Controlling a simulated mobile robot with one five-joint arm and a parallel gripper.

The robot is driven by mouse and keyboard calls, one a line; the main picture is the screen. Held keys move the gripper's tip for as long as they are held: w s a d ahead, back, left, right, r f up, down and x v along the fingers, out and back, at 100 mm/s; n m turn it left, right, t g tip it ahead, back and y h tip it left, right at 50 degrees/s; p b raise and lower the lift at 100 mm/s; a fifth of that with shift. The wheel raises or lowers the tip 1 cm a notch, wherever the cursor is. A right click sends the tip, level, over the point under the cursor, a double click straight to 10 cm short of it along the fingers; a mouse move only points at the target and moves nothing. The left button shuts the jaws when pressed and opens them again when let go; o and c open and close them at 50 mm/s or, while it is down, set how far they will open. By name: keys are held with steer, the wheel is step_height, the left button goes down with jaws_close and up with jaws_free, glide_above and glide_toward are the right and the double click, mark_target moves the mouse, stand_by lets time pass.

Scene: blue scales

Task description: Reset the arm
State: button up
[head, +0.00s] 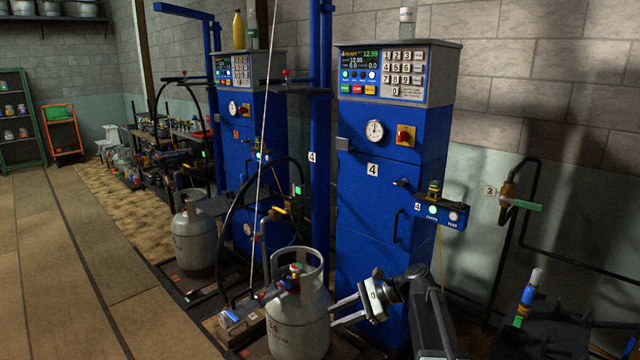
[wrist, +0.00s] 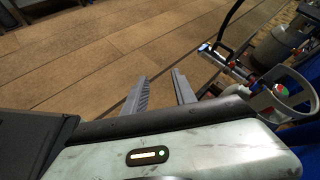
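My gripper (head: 348,311) is in the lower middle of the head view, at the end of my dark arm. Its two fingers are spread apart and point left, with nothing seen between them. In the head view the fingers overlap the right side of a grey gas cylinder (head: 298,328); I cannot tell whether they touch it. In the wrist view the gripper fingers (wrist: 161,90) are apart over the tiled floor, and the cylinder (wrist: 284,104) is off to the right.
A blue filling cabinet (head: 372,220) marked 4 stands behind my gripper, with a small button box (head: 440,214) on its right. A second cabinet (head: 236,130) and cylinder (head: 194,240) stand farther left. A pipe with a green-handled valve (head: 522,204) is at right. The left floor is clear.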

steer(key=s+a+f+n+g+h, duration=0.1)
steer(key=s+f+n+h, duration=0.4)
steer(key=s+f, duration=0.4)
steer(key=s+d+f+n+h, duration=0.1)
steer(key=s+d+n+h, duration=0.25)
steer(key=d+n, duration=0.2)
steer(key=s+d+f+n+h, duration=0.2)
steer(key=d+n+h, duration=0.2)
steer(key=d, duration=0.3)
step_height(320, 180, up, 22)
steer(key=p, duration=2.1)
steer(key=shift+t, duration=0.4)
steer(key=shift+w+f+y, duration=0.1)
steer(key=shift+y, duration=0.15)
